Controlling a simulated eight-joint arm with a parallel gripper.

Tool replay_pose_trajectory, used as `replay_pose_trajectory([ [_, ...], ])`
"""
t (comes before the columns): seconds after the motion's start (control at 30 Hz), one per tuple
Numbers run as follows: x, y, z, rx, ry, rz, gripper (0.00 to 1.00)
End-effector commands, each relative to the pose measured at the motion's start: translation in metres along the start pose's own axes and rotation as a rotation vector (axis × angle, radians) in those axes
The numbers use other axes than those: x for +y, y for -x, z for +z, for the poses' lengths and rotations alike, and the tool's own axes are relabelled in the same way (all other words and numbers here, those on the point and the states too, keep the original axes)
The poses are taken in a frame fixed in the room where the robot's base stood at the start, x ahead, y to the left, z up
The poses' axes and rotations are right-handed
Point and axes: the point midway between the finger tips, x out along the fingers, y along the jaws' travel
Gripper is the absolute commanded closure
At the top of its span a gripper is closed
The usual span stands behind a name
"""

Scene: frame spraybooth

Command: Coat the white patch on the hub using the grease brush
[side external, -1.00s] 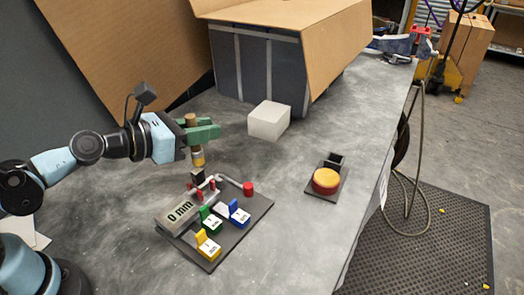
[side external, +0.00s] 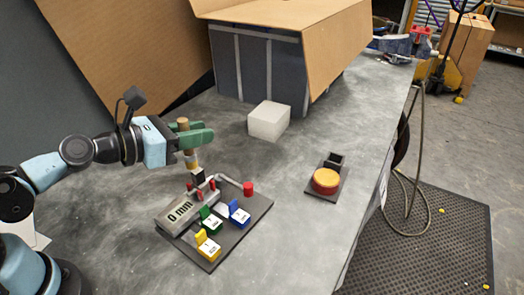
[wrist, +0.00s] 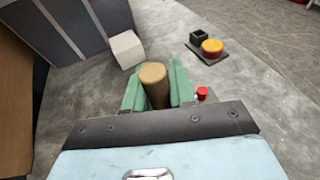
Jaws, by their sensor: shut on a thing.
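My gripper (side external: 192,137) with green fingers is shut on the tan handle of the brush (side external: 183,124). The handle stands nearly upright between the fingers and also shows in the wrist view (wrist: 154,84). Below the fingers is a pale and gold band, then a dark block-like part; I cannot tell whether that is the bristles or part of the board beneath. The board (side external: 212,262) carries a grey "0 mm" display (side external: 180,210) and yellow, green and blue lever blocks. I cannot identify a hub with a white patch; a plain white block (side external: 268,121) stands behind.
A red and yellow button (side external: 326,181) sits on a small dark plate beside a black open box. A red knob (side external: 248,188) is at the board's back right. A large grey booth with cardboard flaps (side external: 290,50) stands behind. The tabletop between board and button is clear.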

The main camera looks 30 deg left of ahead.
Motion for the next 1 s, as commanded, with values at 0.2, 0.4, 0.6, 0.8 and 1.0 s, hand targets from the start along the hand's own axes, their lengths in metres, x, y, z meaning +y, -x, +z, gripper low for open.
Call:
replay_pose_trajectory([
  [0.2, -0.006, 0.001, -0.001, -0.001, -0.001, -0.001, 1.0],
  [0.4, -0.009, -0.002, -0.001, 0.0, 0.0, -0.002, 1.0],
  [0.6, -0.011, -0.004, -0.001, -0.001, -0.001, 0.0, 1.0],
  [0.8, -0.012, -0.009, 0.0, -0.001, 0.0, 0.0, 1.0],
  [1.0, -0.009, -0.013, 0.0, 0.0, 0.0, 0.001, 1.0],
])
